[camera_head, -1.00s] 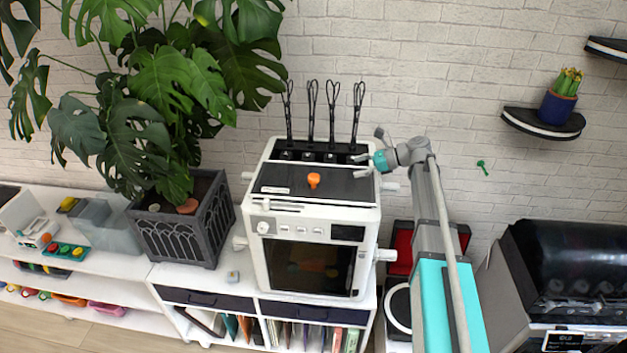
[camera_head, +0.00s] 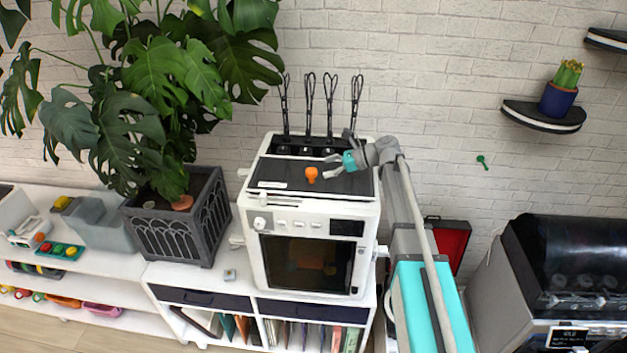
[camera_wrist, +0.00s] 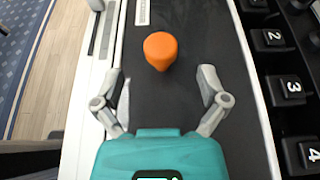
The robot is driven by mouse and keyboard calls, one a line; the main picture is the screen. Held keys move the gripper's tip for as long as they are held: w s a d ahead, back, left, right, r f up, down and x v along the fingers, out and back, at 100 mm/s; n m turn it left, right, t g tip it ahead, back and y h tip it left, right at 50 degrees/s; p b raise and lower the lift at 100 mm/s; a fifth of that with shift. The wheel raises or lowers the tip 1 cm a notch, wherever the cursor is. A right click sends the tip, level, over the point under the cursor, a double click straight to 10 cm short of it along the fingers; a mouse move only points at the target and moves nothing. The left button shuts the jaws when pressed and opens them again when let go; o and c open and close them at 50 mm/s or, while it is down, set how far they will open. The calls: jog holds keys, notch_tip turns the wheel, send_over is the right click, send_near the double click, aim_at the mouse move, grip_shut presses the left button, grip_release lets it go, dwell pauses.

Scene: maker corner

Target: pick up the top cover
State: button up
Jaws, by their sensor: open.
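The top cover (camera_head: 338,184) is a flat dark panel with an orange knob (camera_head: 312,175), lying on top of a white box-shaped machine (camera_head: 257,213). In the wrist view the dark cover (camera_wrist: 187,105) fills the middle, and its orange knob (camera_wrist: 160,50) stands ahead of my fingers. My gripper (camera_head: 331,168) is above the right part of the cover, with its fingers pointing left at the knob. In the wrist view my gripper (camera_wrist: 165,85) is open and empty, and the knob lies beyond its fingertips, roughly centred between them.
Several black looped tools (camera_head: 309,105) stand upright behind the cover. Numbered black blocks (camera_wrist: 292,88) line the right side in the wrist view. A large plant in a dark planter (camera_head: 180,228) stands left of the machine. A red case (camera_head: 452,240) is at the right.

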aim_at(314, 170)
jog(key=shift+a, duration=0.15)
jog(key=shift+f+b+x, duration=0.25)
jog(key=shift+b+x, duration=0.65)
jog(key=shift+x, duration=1.05)
jog(key=shift+w+a+f, duration=0.1)
jog(key=shift+a+f, duration=0.05)
jog(key=shift+a, duration=0.4)
grip_shut()
notch_tip(314, 170, up, 10)
jog(key=p, duration=0.9)
jog(key=shift+p, duration=0.3)
